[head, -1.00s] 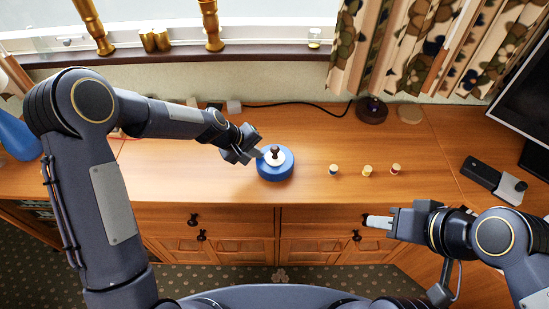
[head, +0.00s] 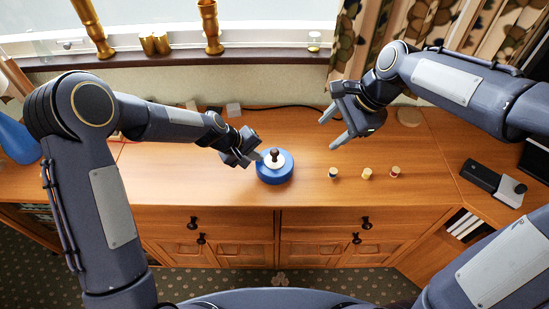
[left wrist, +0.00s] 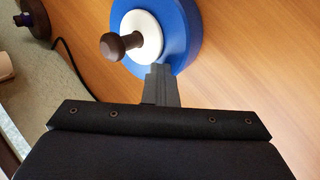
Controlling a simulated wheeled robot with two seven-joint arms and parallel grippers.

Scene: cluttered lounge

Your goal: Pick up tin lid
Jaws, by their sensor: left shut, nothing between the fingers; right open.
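The tin is a round blue container (head: 274,176) on the wooden sideboard. Its lid is a white disc (head: 283,160) with a dark brown knob (head: 274,154), seated on top of the tin. In the left wrist view the white lid (left wrist: 150,40), the knob (left wrist: 118,45) and the blue tin (left wrist: 187,35) show at the top. My left gripper (head: 258,157) is shut and empty at the left side of the tin, close to the lid; I cannot tell whether it touches. My right gripper (head: 328,133) is open and empty above the sideboard, to the right of the tin.
Three small capped pieces, a left one (head: 333,173), a middle one (head: 367,173) and a right one (head: 395,172), stand right of the tin. A black and grey device (head: 495,182) lies farther right. A black cable (head: 285,107) runs along the back. The front middle sideboard is clear.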

